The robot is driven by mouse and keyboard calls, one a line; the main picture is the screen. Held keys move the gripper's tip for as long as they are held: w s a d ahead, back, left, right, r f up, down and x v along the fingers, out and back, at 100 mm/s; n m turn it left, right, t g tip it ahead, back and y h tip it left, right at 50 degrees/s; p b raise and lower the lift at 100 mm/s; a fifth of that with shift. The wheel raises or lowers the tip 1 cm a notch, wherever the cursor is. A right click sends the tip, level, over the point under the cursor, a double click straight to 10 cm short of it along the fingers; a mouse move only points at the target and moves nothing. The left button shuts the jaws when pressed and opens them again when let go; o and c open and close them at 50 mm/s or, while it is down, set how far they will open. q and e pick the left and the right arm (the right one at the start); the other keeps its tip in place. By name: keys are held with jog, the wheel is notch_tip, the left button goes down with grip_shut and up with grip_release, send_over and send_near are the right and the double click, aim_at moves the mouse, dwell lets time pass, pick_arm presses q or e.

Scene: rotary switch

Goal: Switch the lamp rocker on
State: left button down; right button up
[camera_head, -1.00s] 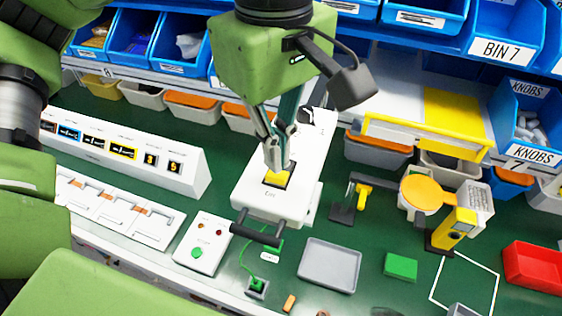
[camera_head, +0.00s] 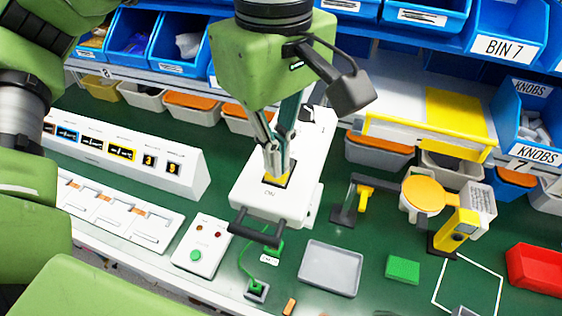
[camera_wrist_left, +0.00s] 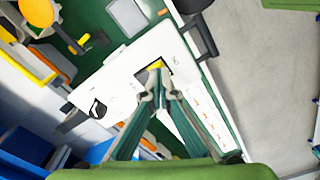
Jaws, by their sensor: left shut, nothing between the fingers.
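The lamp rocker (camera_head: 268,183) is a yellow piece in a dark frame on top of a white box (camera_head: 255,203) with a dark front handle. It also shows in the left wrist view (camera_wrist_left: 155,66), partly hidden by the fingers. My left gripper (camera_head: 279,176) points down with its fingers shut and empty. Its tips are at the rocker and overlap it in both views; I cannot tell whether they press on it. In the wrist view the left gripper (camera_wrist_left: 159,80) covers the rocker's near side. My right gripper is not in view.
A white panel of small displays (camera_head: 125,158) and a row of white switches (camera_head: 120,215) lie left. A button box (camera_head: 200,246), grey tray (camera_head: 330,268), green block (camera_head: 403,268) and yellow device (camera_head: 455,232) stand around. Blue bins line the back.

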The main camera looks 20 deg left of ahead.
pick_arm(q)
jog(key=shift+f+b, duration=0.3)
jog(key=shift+f, duration=0.05)
jog(key=shift+r+p, duration=2.3)
jog(key=shift+r, duration=1.25)
jog(key=shift+f, duration=0.1)
